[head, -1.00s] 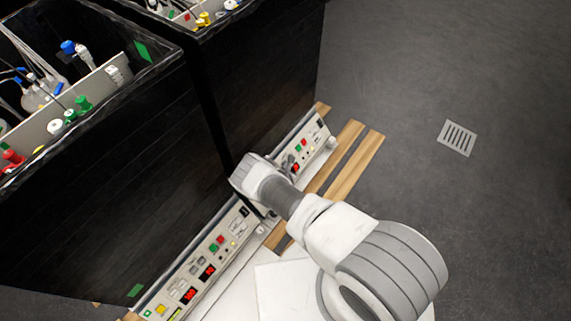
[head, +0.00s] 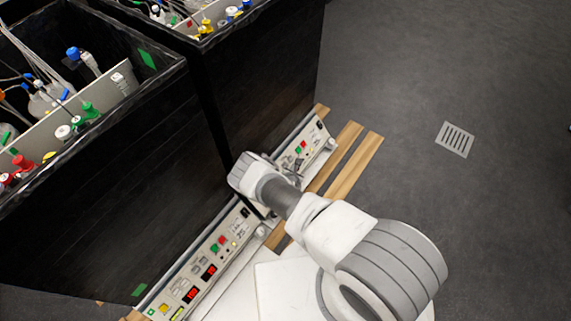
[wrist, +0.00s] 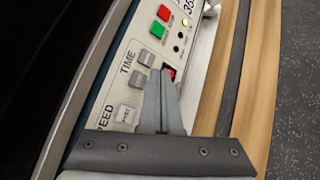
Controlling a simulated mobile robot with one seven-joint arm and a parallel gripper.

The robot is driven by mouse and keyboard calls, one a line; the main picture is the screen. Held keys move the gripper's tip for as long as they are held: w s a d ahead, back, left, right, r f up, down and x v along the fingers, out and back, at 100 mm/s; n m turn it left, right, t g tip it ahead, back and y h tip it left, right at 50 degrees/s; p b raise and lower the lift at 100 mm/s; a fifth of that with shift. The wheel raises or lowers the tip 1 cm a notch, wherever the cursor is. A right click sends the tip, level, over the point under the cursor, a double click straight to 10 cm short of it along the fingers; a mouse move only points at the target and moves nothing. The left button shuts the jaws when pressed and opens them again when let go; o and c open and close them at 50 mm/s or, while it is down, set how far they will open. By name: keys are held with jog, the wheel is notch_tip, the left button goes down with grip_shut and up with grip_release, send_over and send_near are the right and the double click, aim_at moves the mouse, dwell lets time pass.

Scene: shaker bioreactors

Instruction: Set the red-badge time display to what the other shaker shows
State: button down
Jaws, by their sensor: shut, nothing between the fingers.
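The right shaker's control panel (head: 318,137) is partly hidden behind my arm in the head view. In the wrist view its TIME label (wrist: 127,62) stands beside two grey buttons (wrist: 146,58). A red-lit display (wrist: 170,71) is mostly covered by my fingertips, so its digits cannot be read. My gripper (wrist: 164,76) is shut and empty, with its tips over or at this display; contact cannot be told. The left shaker's panel (head: 222,240) has two red-lit displays, one at its lower end (head: 190,294) and another (head: 209,271); their digits are too small to read. No red badge shows.
A red button (wrist: 163,12) and a green button (wrist: 157,30) lie beyond the display. SPEED buttons (wrist: 126,113) are nearer. The left shaker's black box (head: 110,190) carries green patches (head: 148,60). Wooden strips (head: 352,167) lie beside the right panel. Floor with a drain (head: 455,139) is open to the right.

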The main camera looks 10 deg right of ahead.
jog(key=shift+s+d+r+p, duration=0.5)
jog(key=shift+s+d+r, duration=0.15)
jog(key=shift+r, duration=0.15)
jog(key=shift+a, duration=0.1)
dwell(1.9)
